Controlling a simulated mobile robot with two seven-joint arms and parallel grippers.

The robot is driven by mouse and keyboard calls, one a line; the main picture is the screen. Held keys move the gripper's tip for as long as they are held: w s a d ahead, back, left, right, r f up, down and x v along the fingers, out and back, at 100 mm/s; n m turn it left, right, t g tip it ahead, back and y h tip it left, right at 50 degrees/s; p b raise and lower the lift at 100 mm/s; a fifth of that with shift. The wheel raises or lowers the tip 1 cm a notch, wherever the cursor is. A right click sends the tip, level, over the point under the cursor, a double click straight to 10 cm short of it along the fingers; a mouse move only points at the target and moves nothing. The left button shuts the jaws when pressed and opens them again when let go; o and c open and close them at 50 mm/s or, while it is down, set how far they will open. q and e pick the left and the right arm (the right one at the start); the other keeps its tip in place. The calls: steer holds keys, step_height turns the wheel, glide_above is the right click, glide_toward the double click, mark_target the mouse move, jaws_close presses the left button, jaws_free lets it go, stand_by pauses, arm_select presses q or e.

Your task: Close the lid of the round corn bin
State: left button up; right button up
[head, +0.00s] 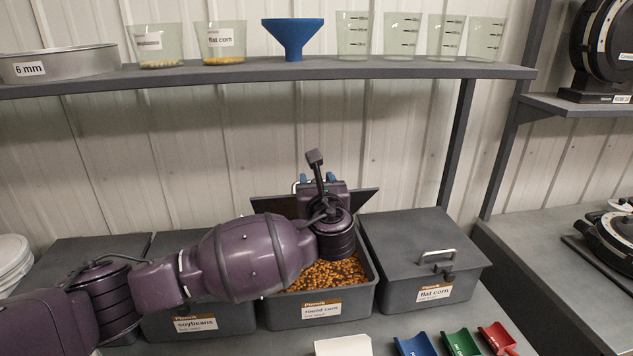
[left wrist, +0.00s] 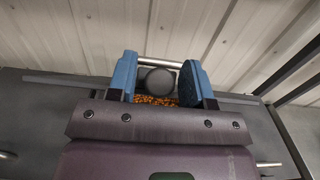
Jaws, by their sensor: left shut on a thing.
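The round corn bin (head: 353,303) is a grey box with a labelled front, full of orange-brown corn (head: 335,274). Its grey lid (head: 364,201) stands raised and tilted at the back of the bin, so the bin is open. My left gripper (head: 315,181) is at the raised lid, with my arm crossing in front of the bin's left part. In the left wrist view, the blue fingers of my left gripper (left wrist: 160,76) are shut on the silver lid handle (left wrist: 159,62). Much of the lid is hidden behind my wrist. My right gripper is out of view.
The flat corn bin (head: 425,288), lid shut, stands close on the right. The soybeans bin (head: 196,328) is on the left, partly behind my arm. A shelf (head: 390,70) with cups and a blue funnel (head: 293,36) runs above. Coloured scoops (head: 460,343) lie in front.

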arm_select(q)
steer(key=s+d+f+b, duration=0.1)
steer(key=s+f, duration=0.3)
steer(key=f, duration=0.3)
steer(key=s+d+f+t+b, duration=0.1)
steer(key=s+f+b, duration=0.1)
steer(key=s+f, duration=0.3)
step_height(320, 180, down, 3)
steer(key=shift+s+f, duration=0.1)
steer(key=shift+s, duration=0.15)
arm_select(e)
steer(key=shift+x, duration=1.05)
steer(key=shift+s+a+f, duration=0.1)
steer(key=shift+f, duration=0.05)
